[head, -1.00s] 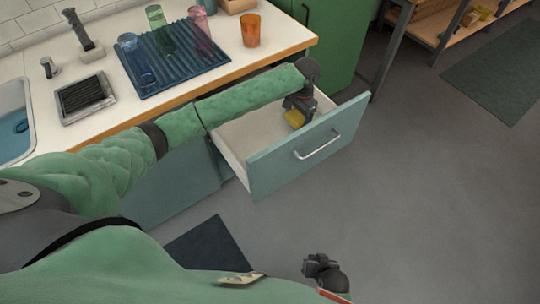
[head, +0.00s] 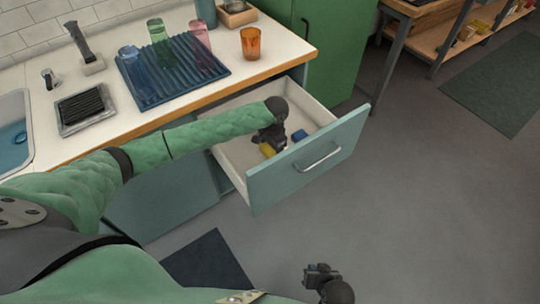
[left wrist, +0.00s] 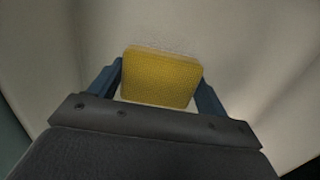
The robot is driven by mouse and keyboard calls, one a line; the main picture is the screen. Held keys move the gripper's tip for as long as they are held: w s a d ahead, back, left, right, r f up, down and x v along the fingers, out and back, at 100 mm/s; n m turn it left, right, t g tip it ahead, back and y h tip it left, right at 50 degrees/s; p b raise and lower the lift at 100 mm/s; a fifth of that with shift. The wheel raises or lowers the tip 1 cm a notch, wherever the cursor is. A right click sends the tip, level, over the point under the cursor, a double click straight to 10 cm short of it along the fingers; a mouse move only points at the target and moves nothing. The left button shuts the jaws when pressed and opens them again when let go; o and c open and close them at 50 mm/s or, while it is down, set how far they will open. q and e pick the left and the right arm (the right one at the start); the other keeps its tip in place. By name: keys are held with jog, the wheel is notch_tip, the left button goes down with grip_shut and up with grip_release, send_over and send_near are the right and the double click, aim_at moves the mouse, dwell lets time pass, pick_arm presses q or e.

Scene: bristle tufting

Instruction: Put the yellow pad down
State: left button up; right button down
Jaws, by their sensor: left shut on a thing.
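The yellow pad (head: 267,150) is down inside the open drawer (head: 233,160), toward its left part. My left gripper (head: 270,146) reaches into the drawer from above and is shut on the pad. In the left wrist view the pad (left wrist: 162,77) sits between the two blue fingers, with the pale drawer interior behind it. I cannot tell whether the pad touches the drawer floor. My right gripper (head: 318,272) hangs over the floor at the bottom of the head view, and its fingers are too small to read.
The drawer's teal front (head: 290,170) and side walls surround the gripper. On the counter above stand a ribbed blue drying mat (head: 172,70) with tumblers and an orange tumbler (head: 251,43).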

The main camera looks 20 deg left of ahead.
aim_at(270, 155)
pick_arm(q)
jog(key=shift+s+a+f, duration=0.15)
jog(key=shift+f, duration=0.2)
notch_tip(270, 155, down, 3)
jog(key=shift+f, duration=0.25)
pick_arm(e)
jog(key=shift+r, duration=0.25)
pick_arm(q)
jog(key=shift+f, duration=0.1)
pick_arm(e)
jog(key=shift+r, duration=0.1)
pick_arm(q)
jog(key=o, duration=1)
jog(key=r, duration=1.2)
jog(key=shift+w+d+r, duration=0.1)
jog(key=shift+w+d, duration=0.25)
jog(key=shift+w, duration=0.05)
pick_arm(e)
jog(key=shift+d, duration=0.1)
